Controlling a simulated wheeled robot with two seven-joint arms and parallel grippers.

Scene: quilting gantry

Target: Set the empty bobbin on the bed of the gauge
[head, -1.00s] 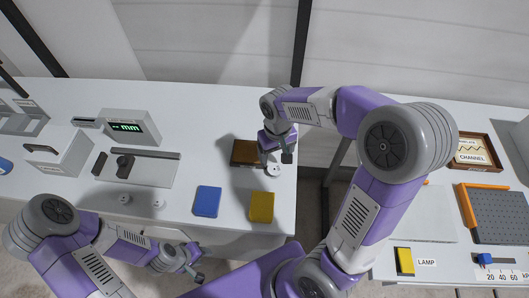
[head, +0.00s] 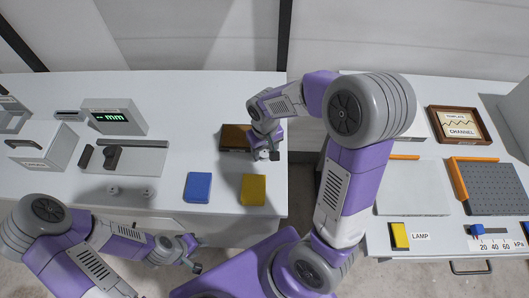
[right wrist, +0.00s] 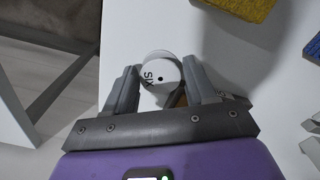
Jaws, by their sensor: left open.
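A small white bobbin (head: 264,155) stands on the left table near its right edge. My left gripper (head: 192,253) is open and empty, in front of the table.
A brown tray (head: 234,137) is right behind the bobbin. A blue pad (head: 198,187) and a yellow pad (head: 253,189) lie at the front edge. Two small pale knobs (head: 113,190) are before the gauge bed. A gap separates the right table (head: 410,188).

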